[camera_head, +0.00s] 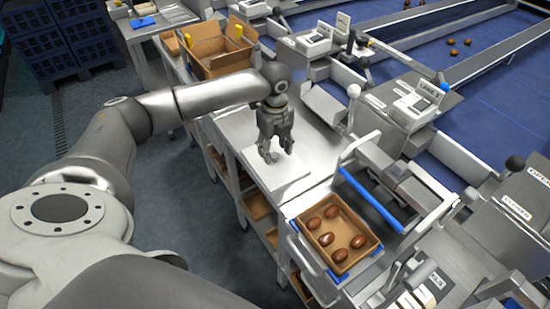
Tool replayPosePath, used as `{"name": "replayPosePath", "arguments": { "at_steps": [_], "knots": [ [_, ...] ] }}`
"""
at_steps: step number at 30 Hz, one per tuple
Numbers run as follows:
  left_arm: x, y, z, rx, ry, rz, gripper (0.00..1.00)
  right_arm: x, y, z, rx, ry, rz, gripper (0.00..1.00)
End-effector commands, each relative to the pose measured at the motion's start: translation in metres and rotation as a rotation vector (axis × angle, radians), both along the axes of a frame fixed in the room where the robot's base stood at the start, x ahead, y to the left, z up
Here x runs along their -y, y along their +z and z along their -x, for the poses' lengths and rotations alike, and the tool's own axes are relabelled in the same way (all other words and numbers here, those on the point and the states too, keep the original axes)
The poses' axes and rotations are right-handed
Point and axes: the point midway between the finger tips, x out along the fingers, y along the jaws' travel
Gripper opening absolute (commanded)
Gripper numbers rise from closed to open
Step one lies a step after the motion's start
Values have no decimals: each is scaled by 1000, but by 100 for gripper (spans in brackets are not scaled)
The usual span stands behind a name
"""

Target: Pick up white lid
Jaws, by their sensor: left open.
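A flat, pale, square piece that looks like the white lid (290,180) lies on the metal worktop, with a small grey knob-like shape near its far side. My left gripper (276,154) points down over the far part of the lid. Its fingers are apart, around or just above the knob. I cannot tell whether they touch it. My right gripper is not in view.
A tray (338,214) with several brown dates sits at the worktop's near end, beside a blue bar (371,200). A cardboard box (213,55) stands at the far end. Grading machinery (415,105) lines the right side. Blue crates (70,40) stand at the back left.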

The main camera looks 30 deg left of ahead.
Motion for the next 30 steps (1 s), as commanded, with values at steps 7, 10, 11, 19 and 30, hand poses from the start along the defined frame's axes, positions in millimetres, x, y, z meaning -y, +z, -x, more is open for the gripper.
{"name": "replayPosePath", "arguments": {
  "at_steps": [7, 10, 11, 19, 30],
  "knots": [
    [-1, -21, 0, 0, 0, -1, 49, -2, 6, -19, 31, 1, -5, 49],
    [-1, -22, 0, 1, 0, -1, 49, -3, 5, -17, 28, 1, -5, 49],
    [-1, -22, 0, 1, 0, -1, 49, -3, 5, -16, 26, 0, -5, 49],
    [0, -21, 0, 1, 0, -1, 22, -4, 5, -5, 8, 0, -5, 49],
    [-1, -21, 0, 1, 0, -1, 4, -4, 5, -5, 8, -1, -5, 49]
  ]
}}
